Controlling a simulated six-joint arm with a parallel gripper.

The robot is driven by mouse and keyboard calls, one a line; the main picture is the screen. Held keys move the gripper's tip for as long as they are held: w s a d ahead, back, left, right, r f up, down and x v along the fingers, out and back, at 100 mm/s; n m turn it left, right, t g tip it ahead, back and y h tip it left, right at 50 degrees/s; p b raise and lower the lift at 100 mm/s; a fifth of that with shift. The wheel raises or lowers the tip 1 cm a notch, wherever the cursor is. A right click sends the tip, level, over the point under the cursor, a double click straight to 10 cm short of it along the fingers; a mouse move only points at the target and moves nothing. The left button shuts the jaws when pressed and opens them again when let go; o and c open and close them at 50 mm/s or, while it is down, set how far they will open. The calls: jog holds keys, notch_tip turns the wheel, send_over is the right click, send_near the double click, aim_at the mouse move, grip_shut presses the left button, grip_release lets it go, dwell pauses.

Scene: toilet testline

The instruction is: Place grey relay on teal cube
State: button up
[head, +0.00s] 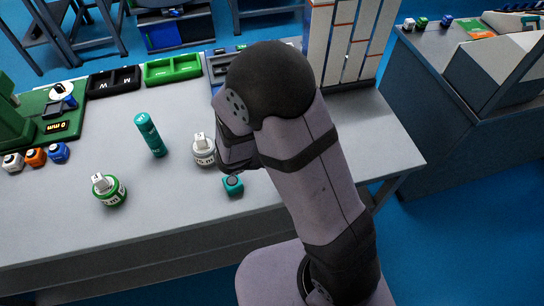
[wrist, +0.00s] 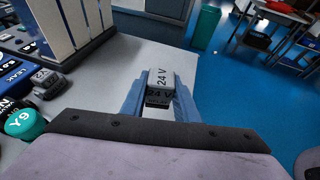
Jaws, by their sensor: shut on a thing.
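The grey relay (wrist: 161,78), a light block marked "24 V", is between the two blue fingers of my gripper (wrist: 158,98) in the wrist view. My gripper is shut on it. In the head view the relay cannot be made out behind my arm. The teal cube (head: 233,186) sits on the grey table (head: 165,215) near its front edge, just below the dark end of my arm in the picture. I cannot tell the height of the relay above the table. The teal cube is not seen in the wrist view.
Left of the cube stand a white round part (head: 203,151), a teal cylinder (head: 150,135) and a green-white round part (head: 108,190). Black (head: 113,82) and green (head: 172,71) trays lie at the back. A tall white rack (head: 345,40) stands behind my arm. The front middle is clear.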

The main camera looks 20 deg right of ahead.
jog(key=w+a+r+n+t+y+p, duration=0.2)
jog(key=a+n+t+p, duration=0.15)
jog(key=a, duration=0.75)
notch_tip(320, 180, up, 2)
jog(key=n+t+y+p, duration=0.1)
jog(key=n+t+y, duration=0.1)
jog(key=n+t, duration=0.1)
send_over(232, 181)
jog(key=shift+w+f+p, duration=0.1)
jog(key=shift+f+p, duration=0.4)
jog(key=shift+f, duration=2.3)
jog(key=shift+f, duration=0.15)
jog(key=shift+f+p, duration=0.35)
jog(key=shift+f, duration=1.6)
jog(key=shift+f, duration=0.1)
jog(key=o, duration=1.1)
jog(key=shift+c, duration=0.2)
